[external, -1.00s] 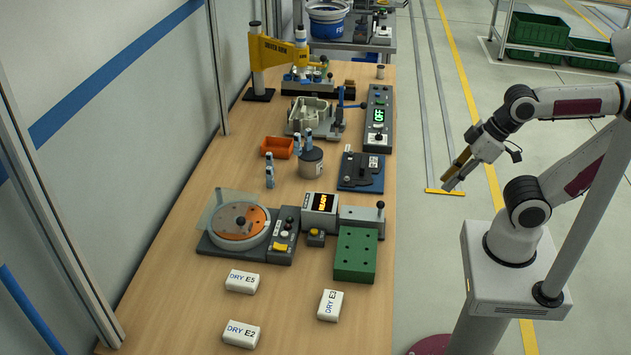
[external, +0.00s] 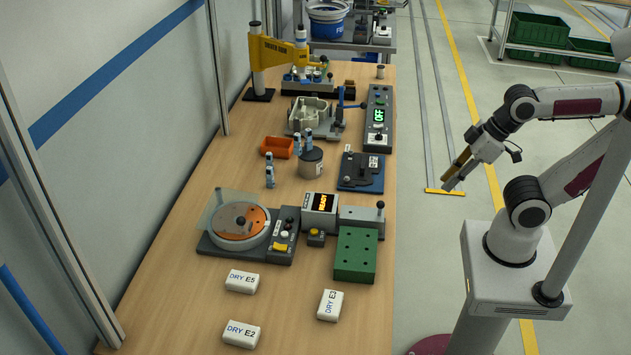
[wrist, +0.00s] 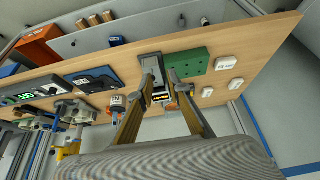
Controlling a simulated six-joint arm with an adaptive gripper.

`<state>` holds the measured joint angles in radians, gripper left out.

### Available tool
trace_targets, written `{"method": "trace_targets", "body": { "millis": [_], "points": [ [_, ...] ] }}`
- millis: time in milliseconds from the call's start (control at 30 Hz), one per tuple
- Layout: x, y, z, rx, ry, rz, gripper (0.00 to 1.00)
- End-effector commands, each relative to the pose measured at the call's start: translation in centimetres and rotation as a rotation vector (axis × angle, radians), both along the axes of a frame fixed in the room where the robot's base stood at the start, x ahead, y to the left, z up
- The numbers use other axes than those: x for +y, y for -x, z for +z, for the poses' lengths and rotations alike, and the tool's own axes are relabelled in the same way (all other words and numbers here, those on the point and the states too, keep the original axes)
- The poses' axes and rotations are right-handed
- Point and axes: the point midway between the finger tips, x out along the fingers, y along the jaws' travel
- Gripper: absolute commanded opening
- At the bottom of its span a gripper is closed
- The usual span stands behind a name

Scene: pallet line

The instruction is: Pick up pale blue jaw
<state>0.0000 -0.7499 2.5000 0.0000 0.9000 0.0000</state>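Several small pale blue jaws show in the external view. Two stand upright on the table, a nearer jaw (external: 270,178) and one just behind it (external: 269,160). Others (external: 309,139) stand in or behind the grey round pot (external: 312,164), their lower ends hidden. I cannot pick the jaws out clearly in the wrist view. My gripper (external: 449,184) hangs over the floor right of the table, well apart from the jaws and pointing down-left. In the wrist view my gripper (wrist: 161,76) has its two fingers spread, with nothing between them.
An orange bin (external: 279,148) stands left of the pot. A turntable (external: 243,240) with a clear guard, a green block (external: 356,255) and a blue fixture (external: 362,172) stand nearby. White "DRY" blocks (external: 242,281) lie in front. Free wood surrounds the nearer jaws.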

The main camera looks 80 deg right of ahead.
Motion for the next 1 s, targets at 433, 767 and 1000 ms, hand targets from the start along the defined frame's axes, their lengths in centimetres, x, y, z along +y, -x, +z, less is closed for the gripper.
{"method": "trace_targets", "body": {
  "millis": [433,767,1000],
  "points": [
    [0.0,0.0,0.0,0.000,0.000,0.000,0.15],
    [-0.5,-2.5,0.3,-0.032,0.001,-0.019,0.15],
    [-1.8,-7.7,0.6,-0.105,0.004,-0.059,0.15]
  ]
}}
